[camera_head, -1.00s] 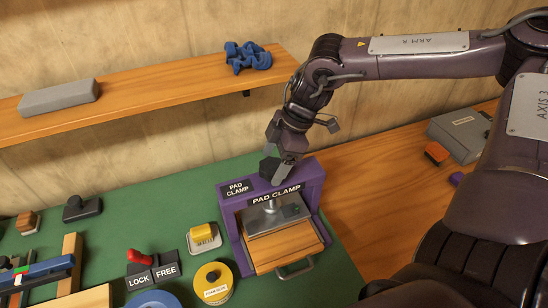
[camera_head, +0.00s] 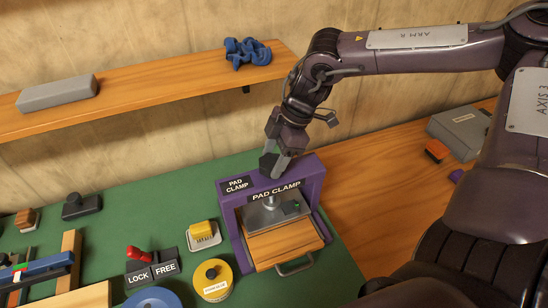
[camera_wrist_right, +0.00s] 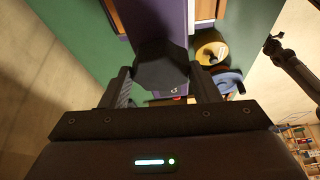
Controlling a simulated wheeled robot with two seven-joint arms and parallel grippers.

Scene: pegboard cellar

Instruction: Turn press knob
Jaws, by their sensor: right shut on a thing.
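The pad clamp press (camera_head: 230,204) is a purple frame with "PAD CLAMP" labels, standing on the green mat. Its dark faceted knob (camera_head: 268,163) sits on top of the frame. My right gripper (camera_head: 275,168) comes down from above and is shut on the knob. In the right wrist view the knob (camera_wrist_right: 161,66) sits between the two fingers. Under the frame, a grey metal press plate (camera_head: 270,214) is over a wooden drawer or block (camera_head: 285,242) with a metal handle. My left gripper is not in view.
A yellow round tin (camera_head: 213,280), a yellow pad in a tray (camera_head: 203,235) and a red lever with LOCK and FREE labels (camera_head: 138,253) lie left of the press. A wooden shelf (camera_head: 170,95) runs behind. Bare wooden bench (camera_head: 380,200) lies to the right.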

